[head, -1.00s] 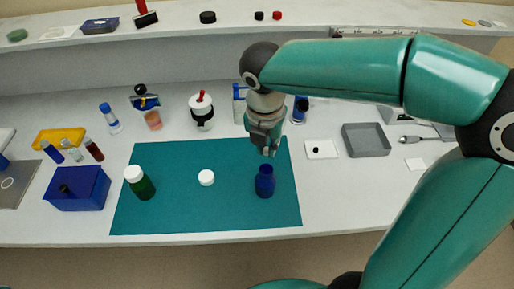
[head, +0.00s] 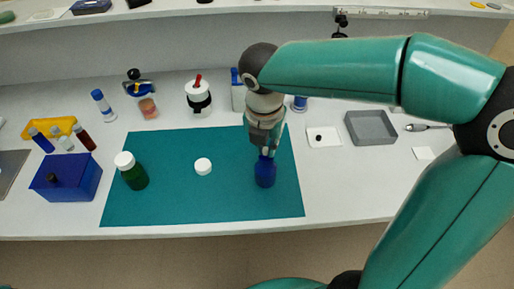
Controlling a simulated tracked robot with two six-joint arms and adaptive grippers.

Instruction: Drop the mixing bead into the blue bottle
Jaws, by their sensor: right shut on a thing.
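The blue bottle (head: 265,174) stands upright and uncapped near the right side of the teal mat (head: 225,203). My right gripper (head: 266,153) points down directly over its mouth, with the fingertips at or just above the neck. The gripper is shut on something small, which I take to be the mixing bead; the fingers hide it. I cannot tell whether the fingertips touch the bottle. A white cap (head: 203,167) lies on the mat left of the bottle. My left gripper is out of view.
A green bottle with a white cap (head: 132,172) stands on the mat's left. A blue box (head: 68,178) is further left. A white tile with a black spot (head: 323,137) and a grey tray (head: 371,128) lie right of the mat. Several bottles stand behind. The mat's front is clear.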

